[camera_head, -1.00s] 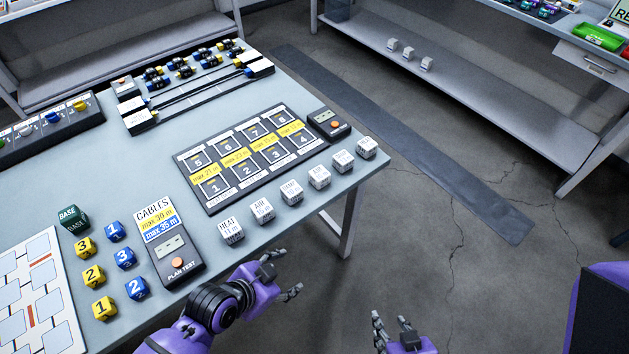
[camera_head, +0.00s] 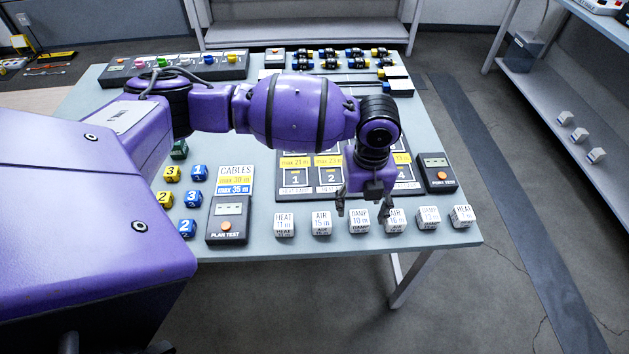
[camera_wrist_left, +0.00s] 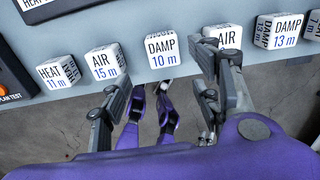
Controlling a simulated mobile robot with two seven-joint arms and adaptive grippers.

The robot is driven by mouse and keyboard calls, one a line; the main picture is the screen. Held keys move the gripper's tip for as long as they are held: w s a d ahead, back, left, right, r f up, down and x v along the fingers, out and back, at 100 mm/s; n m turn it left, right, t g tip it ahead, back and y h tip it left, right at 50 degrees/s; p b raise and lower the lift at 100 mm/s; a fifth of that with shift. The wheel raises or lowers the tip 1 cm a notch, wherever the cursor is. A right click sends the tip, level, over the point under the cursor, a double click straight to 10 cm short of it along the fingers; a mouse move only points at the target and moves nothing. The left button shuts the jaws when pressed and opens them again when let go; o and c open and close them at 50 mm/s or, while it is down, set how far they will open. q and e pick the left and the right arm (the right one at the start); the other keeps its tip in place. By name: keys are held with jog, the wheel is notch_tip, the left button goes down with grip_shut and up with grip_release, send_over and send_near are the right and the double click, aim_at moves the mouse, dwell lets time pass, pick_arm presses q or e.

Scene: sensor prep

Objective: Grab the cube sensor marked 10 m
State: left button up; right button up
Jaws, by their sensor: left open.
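The white cube sensor marked DAMP 10 m (camera_head: 360,221) sits on the front edge of the grey table, in a row of similar cubes. It also shows in the left wrist view (camera_wrist_left: 161,55), with its label readable. My left gripper (camera_head: 363,210) is open and hangs over the front of the row, around or just above this cube. In the left wrist view, its fingers (camera_wrist_left: 163,95) spread to either side in front of the cube, and the right finger overlaps the AIR cube. Nothing is between the fingertips. My right gripper is not clearly seen.
Neighbouring cubes stand close on both sides: AIR 15 m (camera_head: 321,223) to the left and AIR 16 m (camera_head: 395,220) to the right. A numbered board (camera_head: 296,190) lies behind the row. A plan test box (camera_head: 227,222) stands left. Floor lies beyond the front edge.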

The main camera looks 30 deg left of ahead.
aim_at(360, 216)
pick_arm(q)
jog(key=shift+w+a+r, duration=0.1)
jog(key=shift+w+r, duration=0.15)
jog(key=shift+w, duration=0.05)
jog(key=f, duration=0.7)
jog(key=shift+w+f, duration=0.3)
jog(key=shift+w, duration=0.1)
jog(key=shift+r, duration=0.1)
jog(key=c, duration=1.2)
